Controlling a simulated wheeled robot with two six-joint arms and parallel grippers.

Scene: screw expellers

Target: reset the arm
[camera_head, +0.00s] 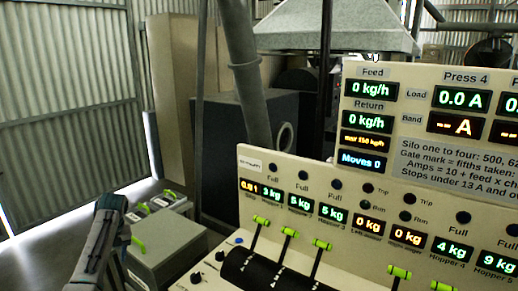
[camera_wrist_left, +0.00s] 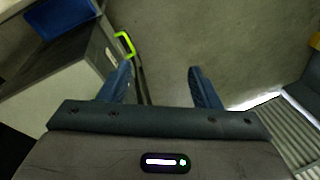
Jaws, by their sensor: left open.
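My left gripper (camera_head: 112,208) is at the lower left of the head view, beside a grey cabinet (camera_head: 165,250). In the left wrist view its two blue fingers (camera_wrist_left: 160,80) are spread apart with nothing between them, over bare floor. A box with a bright green handle (camera_wrist_left: 124,45) is just beyond the left finger there; I cannot tell whether they touch. My right gripper is not in view.
A control panel (camera_head: 290,170) with lit displays and several green-tipped levers (camera_head: 261,220) fills the right. A grey duct (camera_head: 245,80) stands behind it. Small green-trimmed items (camera_head: 165,200) are near the cabinet. Floor (camera_head: 45,235) is open at left.

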